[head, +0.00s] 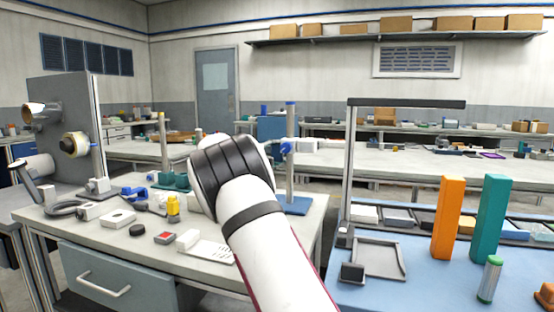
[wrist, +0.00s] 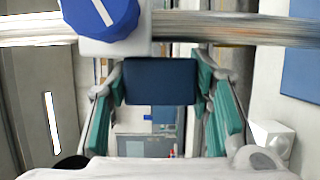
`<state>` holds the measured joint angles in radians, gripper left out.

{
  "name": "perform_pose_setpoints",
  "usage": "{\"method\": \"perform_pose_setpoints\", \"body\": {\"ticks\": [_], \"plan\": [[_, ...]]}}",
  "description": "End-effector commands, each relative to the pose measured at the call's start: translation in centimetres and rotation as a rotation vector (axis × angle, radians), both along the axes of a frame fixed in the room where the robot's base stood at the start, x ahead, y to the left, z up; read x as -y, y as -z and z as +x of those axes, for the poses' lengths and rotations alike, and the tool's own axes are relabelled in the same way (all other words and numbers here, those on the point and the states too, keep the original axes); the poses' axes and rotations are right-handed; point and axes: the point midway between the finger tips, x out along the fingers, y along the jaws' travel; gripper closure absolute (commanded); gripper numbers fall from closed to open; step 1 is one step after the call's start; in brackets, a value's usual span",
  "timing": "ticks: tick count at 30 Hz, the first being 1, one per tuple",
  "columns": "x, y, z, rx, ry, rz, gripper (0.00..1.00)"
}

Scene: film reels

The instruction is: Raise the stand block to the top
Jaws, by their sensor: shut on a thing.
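The stand is a grey upright post (head: 291,178) on a flat blue base (head: 293,206), with a blue cap (head: 291,103) on top. The stand block sits around the post a little above mid-height, with a blue knob (head: 286,147). In the wrist view, the post (wrist: 225,30) runs across the top of the picture, and the blue knob (wrist: 100,15) with its white line shows on the white block. My gripper (wrist: 160,80) is shut on the block's dark blue part (wrist: 160,90), between its teal finger pads. In the head view my arm hides most of the gripper.
The stand is on a grey bench (head: 140,250) with small parts, including a yellow-capped bottle (head: 173,205). To the right, a blue table (head: 400,290) bears an orange block (head: 447,218), a teal block (head: 490,218) and a tall frame (head: 405,103).

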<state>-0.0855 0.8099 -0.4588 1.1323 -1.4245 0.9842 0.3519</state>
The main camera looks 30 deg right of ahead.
Motion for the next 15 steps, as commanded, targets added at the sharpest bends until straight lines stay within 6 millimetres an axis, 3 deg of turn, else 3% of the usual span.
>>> {"method": "perform_pose_setpoints", "body": {"ticks": [1,4,9,15], "plan": [[0.0,-2.7,0.0,0.014,-0.004,-0.014,1.00],[0.0,-4.5,0.0,0.016,-0.004,-0.015,1.00],[0.0,-6.0,0.0,0.014,-0.005,-0.015,1.00],[0.0,-6.2,0.0,0.014,-0.005,-0.016,1.00]]}}
